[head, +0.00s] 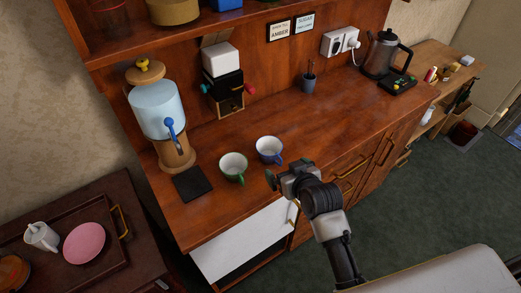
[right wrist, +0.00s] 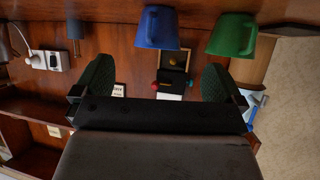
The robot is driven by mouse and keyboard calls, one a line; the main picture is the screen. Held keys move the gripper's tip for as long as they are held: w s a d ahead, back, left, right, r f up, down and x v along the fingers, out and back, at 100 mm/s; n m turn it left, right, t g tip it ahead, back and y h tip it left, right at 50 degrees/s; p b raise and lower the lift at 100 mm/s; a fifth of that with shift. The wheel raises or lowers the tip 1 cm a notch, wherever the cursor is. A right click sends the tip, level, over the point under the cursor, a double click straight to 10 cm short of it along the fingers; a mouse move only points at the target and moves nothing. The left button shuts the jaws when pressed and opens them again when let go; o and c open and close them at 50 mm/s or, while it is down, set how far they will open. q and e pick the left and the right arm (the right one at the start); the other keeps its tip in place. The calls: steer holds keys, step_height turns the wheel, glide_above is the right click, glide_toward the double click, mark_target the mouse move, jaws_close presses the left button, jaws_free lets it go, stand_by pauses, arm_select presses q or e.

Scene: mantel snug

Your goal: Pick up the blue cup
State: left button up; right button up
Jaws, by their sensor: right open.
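The blue cup (head: 270,150), blue outside and pale inside, stands upright on the wooden counter with its handle toward the front. A green cup (head: 233,168) stands upright just left of it. My right gripper (head: 283,178) is open and empty, in front of the blue cup and a little right of it in the head view. In the right wrist view, which is upside down, the blue cup (right wrist: 158,28) shows beyond the gap between the dark green fingers (right wrist: 157,82). The green cup (right wrist: 232,35) shows to its right there. My left gripper is out of view.
A dispenser with a blue tap (head: 157,110) and a dark mat (head: 192,184) are at the left of the counter. The counter right of the cups is clear.

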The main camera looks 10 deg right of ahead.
mark_target(275, 155)
steer(key=w, duration=0.3)
steer(key=w+f, duration=0.1)
steer(key=w, duration=0.1)
steer(key=shift+w+a, duration=0.15)
steer(key=shift+a, duration=0.2)
steer(key=shift+p+x, duration=0.65)
steer(key=shift+x, duration=2.35)
steer(key=shift+c, duration=0.2)
steer(key=c, duration=0.7)
steer(key=shift+c, duration=0.3)
steer(key=shift+r, duration=0.2)
